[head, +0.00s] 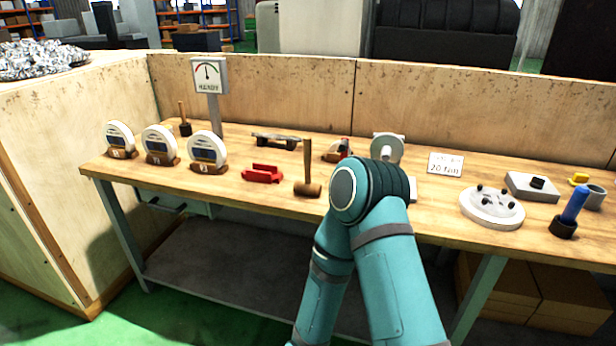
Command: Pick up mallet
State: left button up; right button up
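The mallet (308,188) stands on the workbench near its front edge, left of the middle. Its dark brown wooden head rests on the bench top and its lighter handle points straight up. One of my teal arms rises from the bottom of the view, its bent joint just right of the mallet and apart from it in the picture. Neither of my grippers shows in the head view.
Left of the mallet lies a red block-like part (263,174). Three round white wheels on brown stands, one wheel here (208,148), line the left. A gauge sign (208,76) stands behind. A round white plate (491,208) and blue-handled tool (574,205) are right.

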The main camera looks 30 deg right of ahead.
aim_at(307, 187)
jog(key=i+j+z, duration=0.3)
jog(key=i, duration=0.2)
jog(key=i+j+z, duration=0.3)
jog(key=i, duration=0.2)
